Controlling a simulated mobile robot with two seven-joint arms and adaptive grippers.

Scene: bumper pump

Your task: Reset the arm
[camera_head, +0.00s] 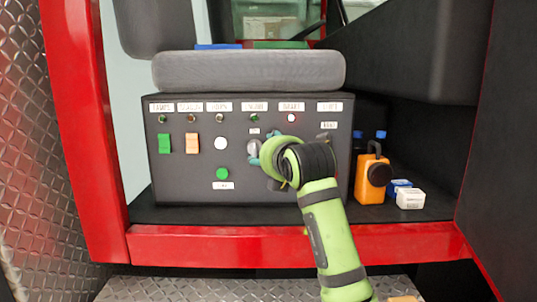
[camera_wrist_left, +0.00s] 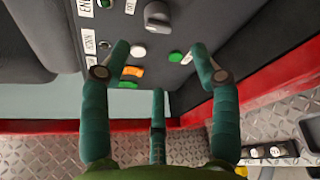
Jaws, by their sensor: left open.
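The dark control panel (camera_head: 180,180) stands under the grey seat cushion, with a row of white labels and small indicator lights along its top. It carries a green rocker switch (camera_head: 165,143), an orange rocker switch (camera_head: 192,143), a white button (camera_head: 221,143), a green button (camera_head: 222,174) and a grey knob (camera_head: 253,147). My left gripper (camera_head: 257,160) is open in front of the panel, near the knob, and its arm hides the panel's lower right. In the left wrist view, its teal fingers (camera_wrist_left: 158,58) are spread and empty; the white button (camera_wrist_left: 138,51) shows between the fingertips.
An orange jug (camera_head: 369,182), blue-capped bottles (camera_head: 380,136) and small blue and white boxes (camera_head: 410,198) stand right of the panel. A red frame (camera_head: 230,241) edges the compartment. A diamond-plate step (camera_head: 180,288) lies below.

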